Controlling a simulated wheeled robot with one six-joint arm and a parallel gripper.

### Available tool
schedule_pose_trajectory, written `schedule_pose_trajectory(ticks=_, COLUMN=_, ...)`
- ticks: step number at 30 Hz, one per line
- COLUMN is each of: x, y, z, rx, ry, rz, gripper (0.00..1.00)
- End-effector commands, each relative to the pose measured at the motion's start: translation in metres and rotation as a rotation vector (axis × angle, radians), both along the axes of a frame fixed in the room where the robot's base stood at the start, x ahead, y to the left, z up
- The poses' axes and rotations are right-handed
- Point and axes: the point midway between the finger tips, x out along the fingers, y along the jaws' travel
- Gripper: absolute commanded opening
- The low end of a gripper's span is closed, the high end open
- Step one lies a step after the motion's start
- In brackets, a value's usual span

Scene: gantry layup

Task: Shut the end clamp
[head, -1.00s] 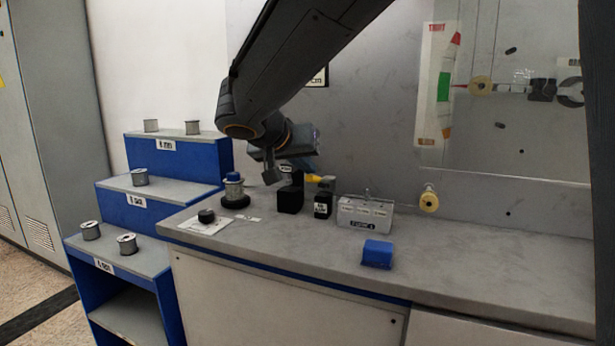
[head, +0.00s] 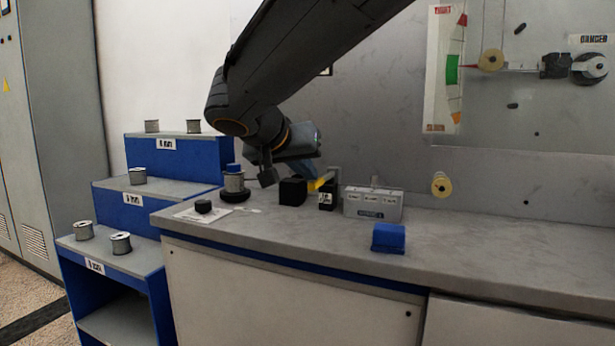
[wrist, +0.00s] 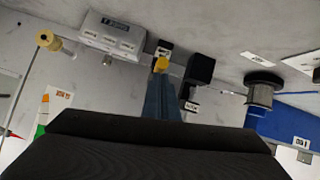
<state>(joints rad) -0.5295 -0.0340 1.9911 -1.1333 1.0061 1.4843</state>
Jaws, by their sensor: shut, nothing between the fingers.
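The end clamp looks to be the small black block (head: 327,199) with a white label and a yellow lever (head: 322,183), on the bench against the back wall. In the wrist view its yellow lever (wrist: 161,64) shows right at the tip of my gripper (wrist: 163,80). My gripper (head: 313,177) is shut and empty, pointing down at the lever from above. Whether the fingertips touch the lever I cannot tell. The block (wrist: 164,48) is partly hidden behind the lever and fingers in the wrist view.
A larger black block (head: 292,191) stands just left of the clamp, and a grey labelled box (head: 373,204) just right. A spool on a dark base (head: 235,184) is further left. A blue block (head: 388,238) lies near the front edge. The bench right of it is clear.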

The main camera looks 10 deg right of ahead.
Motion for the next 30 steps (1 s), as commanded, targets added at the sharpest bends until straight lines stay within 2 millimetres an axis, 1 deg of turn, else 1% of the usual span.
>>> schedule_pose_trajectory(ticks=1, x=-0.001, y=0.001, z=-0.011, rx=0.001, ry=0.012, rz=-0.002, gripper=0.0)
schedule_pose_trajectory(ticks=6, x=-0.002, y=0.002, z=-0.018, rx=0.001, ry=0.019, rz=-0.001, gripper=0.0)
schedule_pose_trajectory(ticks=22, x=-0.002, y=0.005, z=-0.021, rx=0.001, ry=0.023, rz=0.005, gripper=0.0)
schedule_pose_trajectory(ticks=26, x=-0.001, y=0.006, z=-0.016, rx=0.0, ry=0.019, rz=0.005, gripper=0.0)
schedule_pose_trajectory(ticks=29, x=0.0, y=0.006, z=-0.004, rx=0.001, ry=0.015, rz=0.005, gripper=0.0)
schedule_pose_trajectory(ticks=30, x=0.0, y=0.006, z=0.003, rx=0.001, ry=0.012, rz=0.004, gripper=0.0)
